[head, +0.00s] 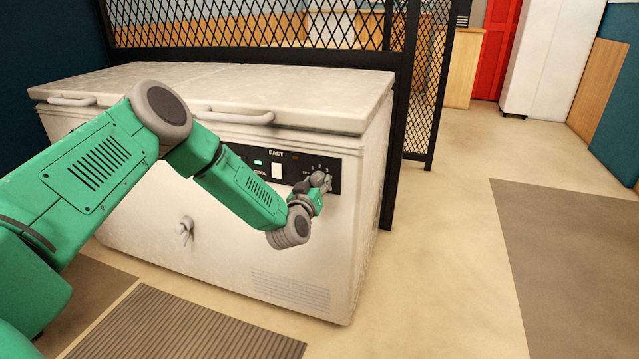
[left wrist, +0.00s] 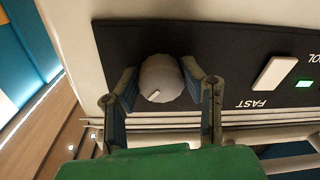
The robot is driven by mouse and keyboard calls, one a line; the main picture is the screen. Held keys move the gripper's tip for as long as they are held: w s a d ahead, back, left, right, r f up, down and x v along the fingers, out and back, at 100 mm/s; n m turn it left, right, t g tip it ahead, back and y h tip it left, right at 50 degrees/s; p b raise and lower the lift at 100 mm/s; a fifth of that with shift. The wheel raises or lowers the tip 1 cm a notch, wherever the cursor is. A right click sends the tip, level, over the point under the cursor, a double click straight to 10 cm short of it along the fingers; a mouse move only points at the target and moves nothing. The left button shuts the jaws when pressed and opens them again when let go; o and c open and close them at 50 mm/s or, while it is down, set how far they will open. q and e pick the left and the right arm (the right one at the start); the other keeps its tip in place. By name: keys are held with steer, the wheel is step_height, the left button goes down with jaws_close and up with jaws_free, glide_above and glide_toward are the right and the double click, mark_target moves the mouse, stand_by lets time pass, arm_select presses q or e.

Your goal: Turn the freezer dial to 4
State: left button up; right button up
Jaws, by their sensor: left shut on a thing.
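The chest freezer (head: 230,215) stands in front of me with both lids closed. Its black control panel (head: 286,166) is at the upper right of the front, and it also shows in the left wrist view (left wrist: 222,60). The grey round dial (left wrist: 160,79) has a white pointer mark. My left gripper (head: 322,183) is at the panel's right end and covers most of the dial in the head view. In the left wrist view its two fingers (left wrist: 163,88) close on the dial from both sides. Most of the scale numbers are hidden. My right gripper is not in view.
A white rectangular switch (head: 277,171) and a lit green light (head: 258,162) are on the panel left of the dial. Lid handles (head: 235,117) stick out above. A black mesh fence (head: 260,25) stands behind. The floor to the right is clear.

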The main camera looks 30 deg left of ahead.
arm_select(q)
steer(key=shift+a+r+m+p, duration=0.1)
steer(key=shift+a+m+p, duration=0.05)
steer(key=shift+m+p, duration=0.6)
steer(key=shift+s+m, duration=0.1)
steer(key=shift+m, duration=0.25)
steer(key=shift+m+p, duration=1)
steer(key=shift+m, duration=0.2)
steer(key=shift+m+p, duration=0.45)
steer(key=shift+m, duration=1.25)
steer(key=shift+f, duration=0.2)
steer(key=o, duration=1.1)
steer(key=shift+o, duration=0.2)
